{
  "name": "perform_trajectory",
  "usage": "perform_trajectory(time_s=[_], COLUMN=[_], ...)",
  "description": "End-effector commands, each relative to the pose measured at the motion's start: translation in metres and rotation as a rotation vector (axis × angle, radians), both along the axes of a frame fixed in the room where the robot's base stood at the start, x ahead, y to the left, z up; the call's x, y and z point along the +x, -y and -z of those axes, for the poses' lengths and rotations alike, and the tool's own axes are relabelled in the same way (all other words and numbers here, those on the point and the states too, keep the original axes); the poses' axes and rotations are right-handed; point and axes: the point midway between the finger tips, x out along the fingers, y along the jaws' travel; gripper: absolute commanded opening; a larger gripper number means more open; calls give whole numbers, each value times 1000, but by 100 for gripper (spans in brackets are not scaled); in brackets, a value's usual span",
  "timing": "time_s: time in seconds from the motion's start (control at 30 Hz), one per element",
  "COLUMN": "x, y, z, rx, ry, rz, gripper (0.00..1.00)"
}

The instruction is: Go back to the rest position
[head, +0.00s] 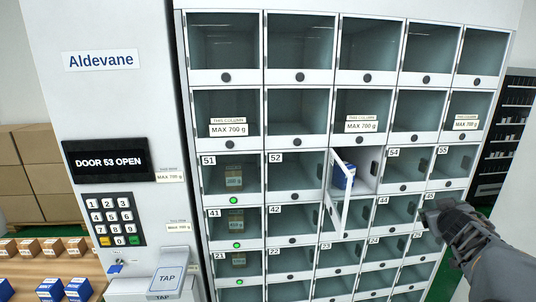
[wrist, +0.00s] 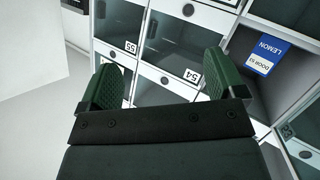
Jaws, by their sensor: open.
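My gripper (head: 432,212) is at the right of the vending wall, in front of the compartments below door 55. In the wrist view its two green-padded fingers are spread apart with nothing between them (wrist: 160,82). They point toward doors 54 and 55. A blue box (head: 344,175) stands inside compartment 53, apart from my gripper. The glass door of compartment 53 (head: 341,197) is swung open toward me. Its lower part hangs in front of the row below.
The display (head: 109,159) reads DOOR 53 OPEN, above a keypad (head: 117,222). Compartments 51 (head: 234,182), 41 and 21 hold brown boxes and show green lights. Small brown and blue boxes lie on a table (head: 20,268) at lower left. Dark shelving (head: 498,135) stands at right.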

Motion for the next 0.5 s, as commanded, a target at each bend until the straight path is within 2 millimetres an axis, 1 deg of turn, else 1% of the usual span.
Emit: perform_trajectory(time_s=[0.07, 0.1, 0.17, 0.2, 0.27, 0.3, 0.37, 0.4, 0.47, 0.5], x=[-25, -39, -64, -80, -104, -118, -136, -148, -163, -172], y=[-12, -23, -47, -69, -103, -125, -158, -179, -208, -226], z=[20, 33, 56, 72, 93, 105, 119, 126, 135, 139], rx=[34, 67, 138, 192, 278, 330, 401, 446, 505, 540], ry=[-91, -155, -269, -352, -467, -536, -621, -668, -725, -750], rz=[142, 201, 263, 281, 279, 263, 224, 193, 143, 110], gripper=[89, 89, 89, 89, 89, 89, 89, 89, 89, 89])
